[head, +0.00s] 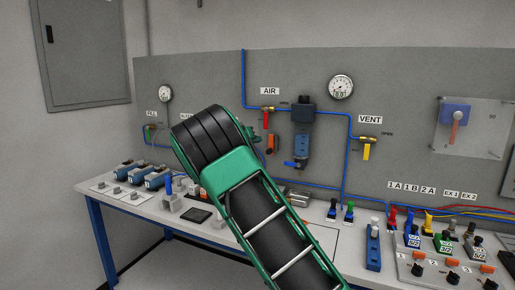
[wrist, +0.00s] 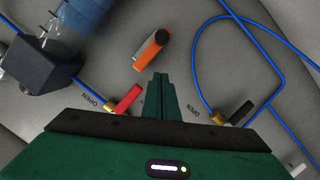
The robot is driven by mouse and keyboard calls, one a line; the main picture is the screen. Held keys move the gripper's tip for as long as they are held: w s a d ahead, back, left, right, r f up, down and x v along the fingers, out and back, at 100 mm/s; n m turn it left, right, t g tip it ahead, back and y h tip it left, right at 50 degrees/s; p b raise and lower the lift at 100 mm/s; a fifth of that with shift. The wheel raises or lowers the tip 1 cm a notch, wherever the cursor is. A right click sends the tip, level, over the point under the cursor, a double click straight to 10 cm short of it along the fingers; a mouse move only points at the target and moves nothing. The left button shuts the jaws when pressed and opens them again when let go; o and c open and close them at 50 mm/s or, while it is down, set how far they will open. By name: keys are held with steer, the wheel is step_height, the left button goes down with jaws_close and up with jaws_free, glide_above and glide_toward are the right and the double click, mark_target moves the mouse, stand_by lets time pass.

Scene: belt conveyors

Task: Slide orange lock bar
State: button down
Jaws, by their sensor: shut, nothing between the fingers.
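In the head view the orange bar (head: 271,144) is on the grey back panel, right beside my arm. My gripper (wrist: 159,76) has its green fingers together with nothing between them. The fingertips point at the bar's lower end; I cannot tell whether they touch it. In the head view my arm mostly hides the gripper.
A red valve lever (wrist: 127,99) and a black valve lever (wrist: 241,112) flank the fingers. A black block (wrist: 40,64) with a blue bowl is at the left. Blue tubing (wrist: 252,45) loops at the right. The bench (head: 325,240) holds several valves and fittings.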

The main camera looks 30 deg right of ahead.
steer(key=v, duration=0.8)
steer(key=shift+a+r, duration=0.15)
steer(key=shift+r, duration=0.05)
steer(key=s+d+f+m+g+y, duration=0.1)
steer(key=s+d+f+g+y, duration=0.1)
steer(key=s+d+f, duration=0.35)
steer(key=s+d+f+g+y, duration=0.1)
steer(key=s+d+f+y, duration=0.15)
steer(key=s, duration=0.55)
steer(key=s+d+f+m+g+y, duration=0.1)
steer(key=s+d+f+g, duration=0.15)
steer(key=s+d, duration=0.35)
steer(key=s+a+f+y, duration=0.2)
steer(key=s+a, duration=0.3)
steer(key=s, duration=0.7)
steer(key=s+a+f+g+y, duration=0.1)
steer(key=s+a+f+y, duration=0.2)
steer(key=s, duration=0.9)
steer(key=s+a+f+g+y, duration=0.1)
steer(key=s+a+f+y, duration=0.2)
steer(key=s+a, duration=0.4)
steer(key=s+f, duration=0.1)
steer(key=s, duration=0.5)
steer(key=shift+a+f+n, duration=0.15)
steer(key=shift+a+n, duration=0.1)
steer(key=shift+n, duration=0.15)
